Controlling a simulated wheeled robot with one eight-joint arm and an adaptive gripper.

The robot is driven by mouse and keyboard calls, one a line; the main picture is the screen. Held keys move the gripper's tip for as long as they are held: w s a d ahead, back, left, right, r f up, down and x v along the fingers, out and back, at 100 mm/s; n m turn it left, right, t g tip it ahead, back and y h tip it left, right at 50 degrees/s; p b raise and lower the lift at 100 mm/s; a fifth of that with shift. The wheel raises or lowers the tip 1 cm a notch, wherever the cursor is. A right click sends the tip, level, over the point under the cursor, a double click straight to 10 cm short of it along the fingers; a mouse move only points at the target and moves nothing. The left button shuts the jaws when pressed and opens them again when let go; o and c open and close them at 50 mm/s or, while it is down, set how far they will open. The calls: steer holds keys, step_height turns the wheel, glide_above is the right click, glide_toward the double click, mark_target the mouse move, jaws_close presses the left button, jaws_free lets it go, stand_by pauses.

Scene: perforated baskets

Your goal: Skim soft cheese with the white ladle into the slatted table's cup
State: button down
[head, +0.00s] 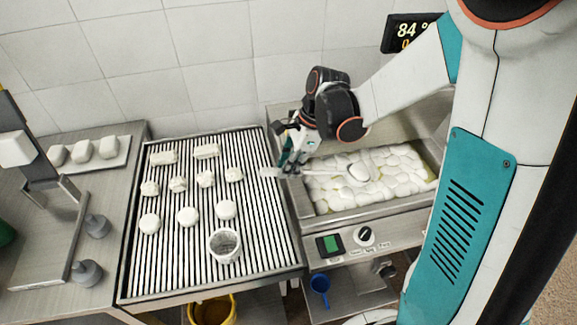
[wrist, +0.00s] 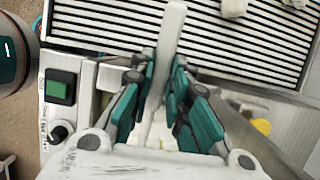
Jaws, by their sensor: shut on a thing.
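My gripper (head: 293,164) is shut on the handle of the white ladle (head: 272,172), over the left rim of the steel vat (head: 345,219). The ladle's bowl (head: 359,173) is at the white lumps of soft cheese (head: 330,188) in the vat; I cannot tell how deep it sits or what it holds. In the wrist view the handle (wrist: 168,40) runs between the teal fingers of my gripper (wrist: 160,90), and the bowl is hidden. The white perforated cup (head: 226,257) stands upright at the front of the slatted table (head: 185,273); its inside is hard to make out.
Several white cheese pieces (head: 188,217) lie in rows on the slats behind the cup. A steel bench (head: 40,245) with grey weights (head: 88,272) stands left.

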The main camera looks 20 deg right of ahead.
step_height(320, 180, up, 10)
steer(key=h+p, duration=0.1)
steer(key=p, duration=0.6)
steer(key=shift+h, duration=0.3)
steer(key=shift+f, duration=0.1)
